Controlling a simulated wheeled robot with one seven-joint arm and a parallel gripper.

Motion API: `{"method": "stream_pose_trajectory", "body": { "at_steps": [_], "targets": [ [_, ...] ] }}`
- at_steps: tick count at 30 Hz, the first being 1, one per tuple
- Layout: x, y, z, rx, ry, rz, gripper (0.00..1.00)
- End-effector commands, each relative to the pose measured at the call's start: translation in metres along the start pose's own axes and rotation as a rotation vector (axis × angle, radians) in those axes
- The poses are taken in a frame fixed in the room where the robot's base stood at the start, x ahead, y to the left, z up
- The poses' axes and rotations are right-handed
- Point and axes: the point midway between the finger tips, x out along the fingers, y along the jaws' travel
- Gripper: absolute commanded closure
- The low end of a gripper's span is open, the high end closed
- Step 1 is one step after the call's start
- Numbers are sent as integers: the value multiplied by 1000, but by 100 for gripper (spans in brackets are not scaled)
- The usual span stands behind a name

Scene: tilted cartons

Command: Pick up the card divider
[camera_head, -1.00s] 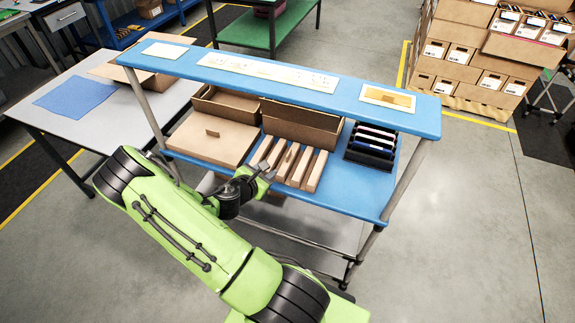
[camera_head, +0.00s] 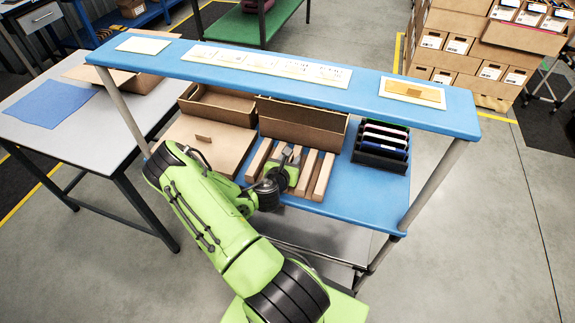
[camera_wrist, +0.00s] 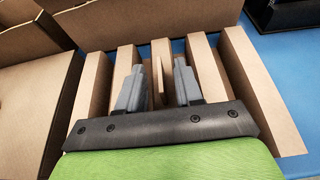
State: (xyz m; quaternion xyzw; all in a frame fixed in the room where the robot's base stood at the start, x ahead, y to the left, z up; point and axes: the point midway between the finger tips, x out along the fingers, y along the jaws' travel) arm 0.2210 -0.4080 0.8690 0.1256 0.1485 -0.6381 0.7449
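The card divider (camera_wrist: 160,72) is a thin upright brown card in the wrist view, standing among thicker brown cardboard slats. My gripper (camera_wrist: 160,66) is open, with one grey finger on each side of the divider. Gaps show between the fingers and the card, so it is not clamped.
Thick slats (camera_wrist: 124,68) stand close outside each finger. Open brown cartons (camera_head: 300,124) lie behind the row, a closed carton (camera_head: 206,140) to its left, and a black rack (camera_head: 381,148) to its right. A blue upper shelf (camera_head: 345,87) overhangs the area.

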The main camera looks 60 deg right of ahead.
Motion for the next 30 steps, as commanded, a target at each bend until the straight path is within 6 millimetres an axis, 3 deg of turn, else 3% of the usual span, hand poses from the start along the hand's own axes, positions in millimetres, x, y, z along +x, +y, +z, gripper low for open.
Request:
{"method": "stream_pose_trajectory", "body": {
  "at_steps": [8, 15, 30],
  "targets": [
    [3, -4, -2, 0, 1, 2, 65],
    [3, -4, -2, 1, 1, 3, 100],
    [-1, 1, 0, 2, 5, 4, 100]
  ]
}}
